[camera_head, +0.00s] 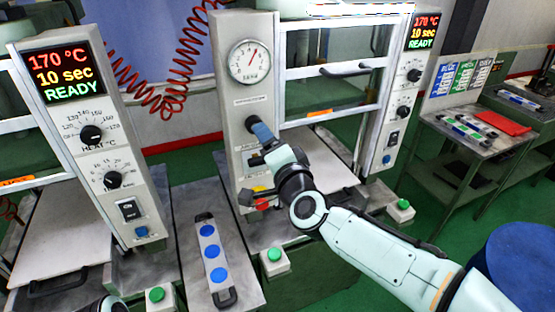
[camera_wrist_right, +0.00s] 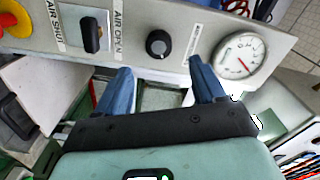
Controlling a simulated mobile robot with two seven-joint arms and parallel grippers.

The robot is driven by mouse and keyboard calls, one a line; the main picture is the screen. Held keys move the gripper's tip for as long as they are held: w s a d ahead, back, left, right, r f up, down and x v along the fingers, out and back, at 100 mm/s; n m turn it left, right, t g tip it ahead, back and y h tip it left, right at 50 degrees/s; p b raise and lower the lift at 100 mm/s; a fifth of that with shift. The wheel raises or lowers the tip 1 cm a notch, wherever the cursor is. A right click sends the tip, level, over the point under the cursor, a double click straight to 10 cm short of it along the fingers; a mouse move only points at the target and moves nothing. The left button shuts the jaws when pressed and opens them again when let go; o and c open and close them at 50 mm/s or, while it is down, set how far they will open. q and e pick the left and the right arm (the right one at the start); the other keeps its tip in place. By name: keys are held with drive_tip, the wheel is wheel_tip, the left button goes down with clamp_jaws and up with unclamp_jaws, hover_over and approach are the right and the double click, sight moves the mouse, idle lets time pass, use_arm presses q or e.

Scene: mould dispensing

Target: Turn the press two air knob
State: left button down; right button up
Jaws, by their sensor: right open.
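The grey press panel (camera_head: 228,120) stands in the middle of the head view, with a round pressure gauge (camera_head: 249,62) at its top. In the right wrist view it carries a black air switch handle (camera_wrist_right: 92,34), between the labels AIR SHUT and AIR OPEN, and a round black knob (camera_wrist_right: 158,43). My right gripper (camera_wrist_right: 160,66) is open, its two blue fingers apart with nothing between them. The round knob lies just beyond the gap between the fingertips; I cannot tell if they touch the panel. In the head view the right gripper covers the panel's middle.
A red and yellow button (camera_wrist_right: 12,24) sits on the panel's end. A left control panel (camera_head: 92,135) reads 170 °C, READY. A tray with blue discs (camera_head: 211,250) lies on the bench. A green button box (camera_head: 274,261) stands near the bench edge. Red coiled hoses hang behind.

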drive_tip(key=v, duration=0.5)
drive_tip(key=shift+s, duration=0.15)
